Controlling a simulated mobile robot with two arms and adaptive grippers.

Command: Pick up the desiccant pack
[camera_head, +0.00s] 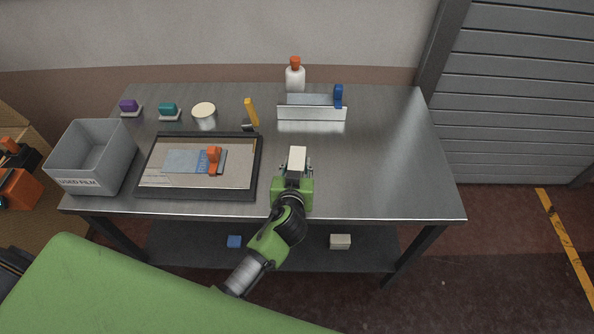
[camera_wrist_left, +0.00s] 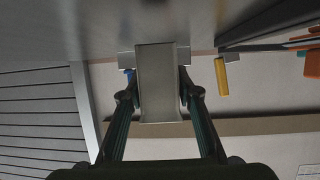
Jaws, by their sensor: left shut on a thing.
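The desiccant pack (camera_head: 297,157) is a pale, off-white block. It is upright between the fingers of my left gripper (camera_head: 296,171), over the front middle of the metal table. In the left wrist view the pack (camera_wrist_left: 157,90) fills the gap between both fingers of the left gripper (camera_wrist_left: 156,77), which is shut on it. Whether its far end touches the table or is just above it, I cannot tell. My right gripper is not in view.
Left of the gripper lies a dark-framed tray (camera_head: 256,170) with a film sheet and orange-handled tool. A grey bin (camera_head: 75,178) stands at the far left. A metal holder (camera_head: 312,114), white bottle (camera_head: 295,78) and yellow-handled tool (camera_head: 251,110) stand behind. The table's right side is clear.

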